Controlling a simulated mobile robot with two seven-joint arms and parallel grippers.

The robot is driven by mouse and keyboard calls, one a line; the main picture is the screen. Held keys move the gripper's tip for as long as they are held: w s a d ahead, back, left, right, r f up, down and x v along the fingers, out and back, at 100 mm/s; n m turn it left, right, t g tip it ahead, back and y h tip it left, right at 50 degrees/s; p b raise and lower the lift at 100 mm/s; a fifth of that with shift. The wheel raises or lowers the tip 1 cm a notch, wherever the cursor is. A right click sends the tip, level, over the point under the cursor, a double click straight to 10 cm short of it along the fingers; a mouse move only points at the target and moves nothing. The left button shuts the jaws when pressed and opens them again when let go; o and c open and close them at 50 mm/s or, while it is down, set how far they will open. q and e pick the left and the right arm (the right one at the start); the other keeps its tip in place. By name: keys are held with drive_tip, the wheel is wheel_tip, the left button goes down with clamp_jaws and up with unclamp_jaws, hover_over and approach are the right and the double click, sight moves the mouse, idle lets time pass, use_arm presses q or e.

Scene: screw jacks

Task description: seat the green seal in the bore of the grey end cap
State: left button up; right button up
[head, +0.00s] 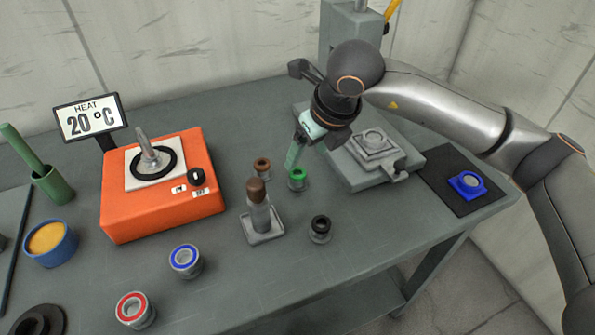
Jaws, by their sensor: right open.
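The green seal (298,174) is a small ring on top of a short grey holder on the bench, right of the middle. My right gripper (294,160) reaches down from the upper right, its pale green fingers just above the seal. It is open and holds nothing I can see; whether the fingertips touch the seal I cannot tell. A grey square part with a round centre (373,141), which looks like the grey end cap, sits on a grey fixture to the right. Its bore is too small to make out. My left gripper is not in view.
Brown (262,166) and black (320,224) rings sit on holders near the green one. A brown-topped tool (258,205) stands between. An orange heater (160,205) reads 20 °C at left. A blue part (467,183) lies on a black mat. The front right bench is clear.

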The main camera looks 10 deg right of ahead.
sight(298, 173)
drive_tip(key=shift+p+x, duration=0.45)
drive_tip(key=shift+x, duration=3.05)
drive_tip(key=shift+d, duration=0.1)
clamp_jaws()
